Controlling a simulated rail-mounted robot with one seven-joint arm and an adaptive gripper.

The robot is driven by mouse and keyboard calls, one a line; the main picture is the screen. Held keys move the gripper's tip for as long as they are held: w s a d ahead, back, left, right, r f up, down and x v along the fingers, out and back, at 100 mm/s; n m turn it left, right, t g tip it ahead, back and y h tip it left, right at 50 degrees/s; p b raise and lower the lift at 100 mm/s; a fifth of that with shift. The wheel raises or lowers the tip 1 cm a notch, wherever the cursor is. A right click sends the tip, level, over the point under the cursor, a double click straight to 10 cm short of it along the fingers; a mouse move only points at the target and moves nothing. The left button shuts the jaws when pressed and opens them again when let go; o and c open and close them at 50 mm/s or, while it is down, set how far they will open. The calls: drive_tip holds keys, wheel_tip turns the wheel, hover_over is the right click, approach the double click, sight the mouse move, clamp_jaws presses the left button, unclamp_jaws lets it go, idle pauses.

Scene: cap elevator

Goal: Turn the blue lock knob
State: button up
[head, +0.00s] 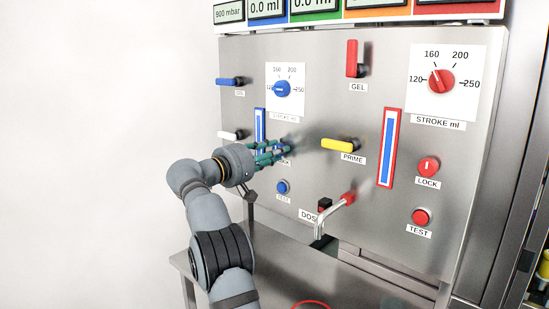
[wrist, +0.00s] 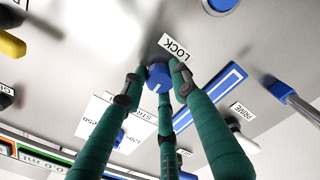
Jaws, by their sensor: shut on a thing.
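The blue lock knob (wrist: 159,76) sits on the steel panel beside its LOCK label (wrist: 174,46) in the wrist view. A pale line marks its face. My gripper (wrist: 157,84) has green fingers placed around the knob, with the pads against its sides. It is shut on the knob. In the head view my gripper (head: 284,148) reaches the panel from the left. There its fingers hide the knob and cover part of the label.
The blue test button (head: 282,187) is just below my gripper. The blue-framed gauge (head: 260,122) and white lever (head: 230,135) are close by. The yellow prime lever (head: 338,145) is to the right. A steel shelf (head: 268,238) and dosing spout (head: 330,219) are below.

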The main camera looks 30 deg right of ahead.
drive_tip(key=shift+m, duration=0.5)
drive_tip(key=o, duration=1.2)
drive_tip(key=shift+c, duration=0.2)
drive_tip(key=v, duration=1.2)
drive_tip(key=shift+d, duration=0.1)
